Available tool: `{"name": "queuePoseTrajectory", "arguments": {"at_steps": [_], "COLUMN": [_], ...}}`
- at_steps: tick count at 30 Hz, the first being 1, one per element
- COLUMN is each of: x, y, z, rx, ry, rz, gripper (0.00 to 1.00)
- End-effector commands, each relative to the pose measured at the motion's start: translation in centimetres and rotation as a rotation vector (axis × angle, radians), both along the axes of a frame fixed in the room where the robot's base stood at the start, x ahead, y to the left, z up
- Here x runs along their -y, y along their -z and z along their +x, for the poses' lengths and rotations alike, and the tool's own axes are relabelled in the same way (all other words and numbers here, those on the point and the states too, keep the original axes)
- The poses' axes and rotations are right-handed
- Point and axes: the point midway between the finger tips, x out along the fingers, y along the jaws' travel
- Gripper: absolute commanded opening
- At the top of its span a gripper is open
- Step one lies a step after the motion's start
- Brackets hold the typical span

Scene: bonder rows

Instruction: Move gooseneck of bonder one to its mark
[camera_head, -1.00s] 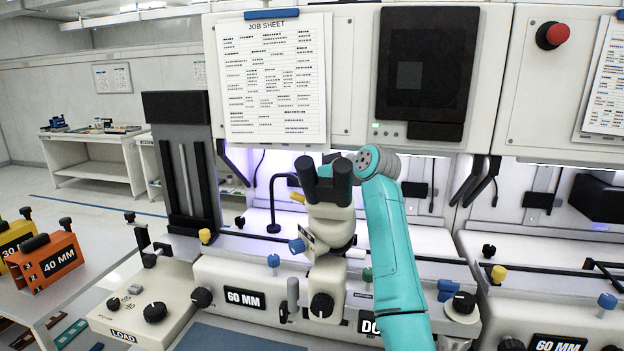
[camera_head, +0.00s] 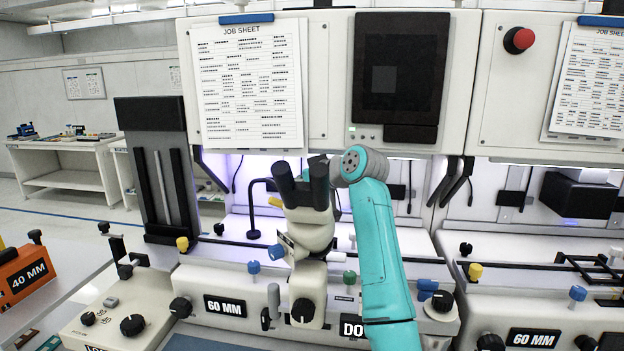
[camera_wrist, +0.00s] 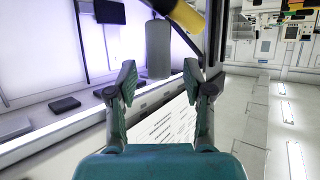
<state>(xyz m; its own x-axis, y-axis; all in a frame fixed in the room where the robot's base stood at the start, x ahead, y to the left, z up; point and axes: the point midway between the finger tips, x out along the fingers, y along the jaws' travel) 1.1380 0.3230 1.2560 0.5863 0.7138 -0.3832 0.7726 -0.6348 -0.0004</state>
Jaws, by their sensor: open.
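Bonder one's gooseneck seems to be the thin black bent stem (camera_head: 250,205) with a yellow tip (camera_head: 276,202), left of the microscope (camera_head: 305,235) in the head view. My gripper is hidden in the head view behind the microscope and my teal arm. In the wrist view my gripper (camera_wrist: 158,73) is open, with a grey cylinder (camera_wrist: 158,45) showing between its fingers; contact cannot be told. A yellow-ended piece (camera_wrist: 188,14) on a dark rod is just beyond, probably the gooseneck's head. I cannot make out the mark.
A job sheet (camera_head: 247,85) and a dark screen (camera_head: 400,65) hang above the bench. Knobs and a 60 MM label (camera_head: 225,306) line the front panel. An orange 40 MM block (camera_head: 25,275) stands at left. A second bonder (camera_head: 540,290) is at right.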

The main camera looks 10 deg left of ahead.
Motion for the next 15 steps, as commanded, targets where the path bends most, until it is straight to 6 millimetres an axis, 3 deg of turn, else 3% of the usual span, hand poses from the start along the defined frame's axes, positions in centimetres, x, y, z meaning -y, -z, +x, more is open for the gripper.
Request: {"name": "queuePoseTrajectory", "arguments": {"at_steps": [9,15], "x": [4.5,6.0], "y": [-2.4,-3.2], "z": [-3.7,-4.9], "rx": [0.002,0.0], "ry": [0.001,-0.001], "rz": [0.001,0.0], "gripper": [0.51,0.51]}}
